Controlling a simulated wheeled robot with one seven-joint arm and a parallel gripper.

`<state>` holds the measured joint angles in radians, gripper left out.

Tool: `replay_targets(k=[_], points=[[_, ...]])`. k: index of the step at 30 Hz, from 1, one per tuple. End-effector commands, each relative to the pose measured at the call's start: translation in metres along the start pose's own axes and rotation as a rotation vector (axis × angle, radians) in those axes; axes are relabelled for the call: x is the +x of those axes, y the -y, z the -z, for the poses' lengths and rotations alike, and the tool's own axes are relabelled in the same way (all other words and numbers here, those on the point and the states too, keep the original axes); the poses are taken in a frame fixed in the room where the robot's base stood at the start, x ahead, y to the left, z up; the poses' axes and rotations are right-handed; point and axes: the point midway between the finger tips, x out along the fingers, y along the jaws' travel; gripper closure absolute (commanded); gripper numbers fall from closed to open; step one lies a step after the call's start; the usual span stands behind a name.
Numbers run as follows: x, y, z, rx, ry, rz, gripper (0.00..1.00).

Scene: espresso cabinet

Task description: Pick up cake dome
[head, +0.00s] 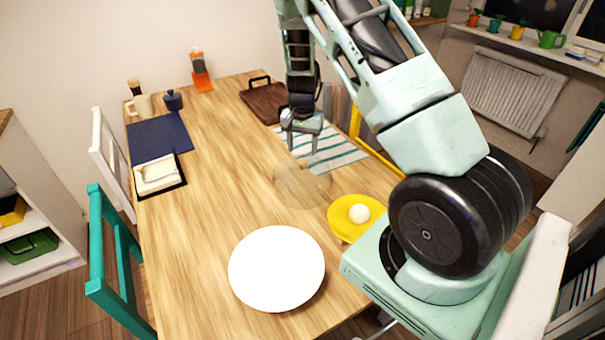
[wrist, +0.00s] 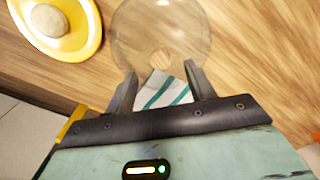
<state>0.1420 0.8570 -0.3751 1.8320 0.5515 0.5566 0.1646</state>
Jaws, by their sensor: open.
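The cake dome (head: 303,186) is a clear, see-through dome on the wooden table, between the striped cloth and the yellow stand. In the wrist view the dome (wrist: 150,30) lies just beyond my fingertips, with a small round knob (wrist: 160,58) in the gap between them. In the wrist view my gripper (wrist: 161,80) is open and empty. I cannot tell the exact height of the fingertips over the knob.
A yellow stand (head: 338,228) with a pale round item (head: 359,213) stands close right of the dome. A large white plate (head: 277,268) is nearer. A striped cloth (head: 340,152) and a dark wooden tray (head: 262,103) lie farther back. The table's left middle is clear.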

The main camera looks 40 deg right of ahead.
Motion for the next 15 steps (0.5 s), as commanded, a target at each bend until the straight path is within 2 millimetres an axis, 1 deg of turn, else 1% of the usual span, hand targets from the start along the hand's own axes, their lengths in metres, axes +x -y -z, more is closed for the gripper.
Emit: replay_targets(k=[2, 9, 12, 15], points=[[0.006, -0.001, 0.001, 0.0, 0.002, -0.003, 0.46], [0.038, -0.001, 0.004, 0.0, 0.003, -0.003, 0.46], [0.047, -0.001, 0.004, 0.0, 0.002, -0.002, 0.46], [0.05, 0.0, 0.004, 0.0, 0.001, -0.001, 0.46]])
